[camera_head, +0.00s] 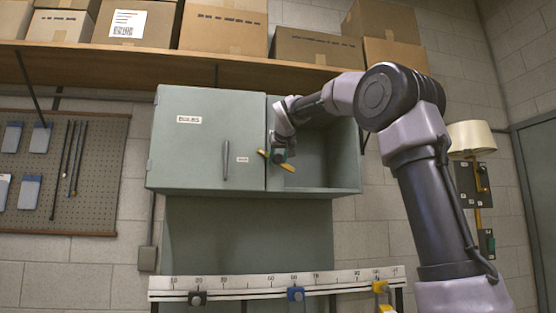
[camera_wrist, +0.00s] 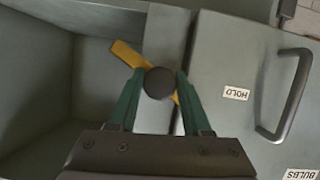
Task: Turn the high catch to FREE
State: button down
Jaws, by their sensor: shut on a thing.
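The high catch is a yellow bar with a dark round knob. It sits on the upright between the closed cabinet door and the open compartment. In the head view its yellow bar (camera_head: 288,167) tilts down to the right, partly behind my gripper (camera_head: 279,153). In the wrist view the bar (camera_wrist: 127,54) lies diagonally, its longer visible end towards the open compartment. My gripper's green fingers (camera_wrist: 160,84) are shut on the catch, one on each side of the knob. A HOLD label (camera_wrist: 236,93) is on the door beside it. No FREE label is readable.
The cabinet door (camera_head: 205,145) has a bar handle (camera_head: 226,160) and a BULBS label. The compartment (camera_head: 320,165) right of it is open and looks empty. A shelf (camera_head: 150,53) with boxes runs above. A ruled rail (camera_head: 240,282) with clamps is below.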

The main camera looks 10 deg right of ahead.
jog(key=m+y, duration=0.3)
jog(key=m, duration=0.1)
jog(key=shift+d, duration=0.1)
jog(key=m+t+y, duration=0.1)
jog(key=m+y, duration=0.1)
jog(key=m, duration=0.2)
dwell(0.4)
jog(key=shift+f+m, duration=0.1)
jog(key=shift+m, duration=0.2)
dwell(0.3)
jog(key=shift+c, duration=1.7)
grip_release()
jog(key=v, duration=1)
jog(key=shift+s+d, duration=0.25)
jog(key=shift+s, duration=0.1)
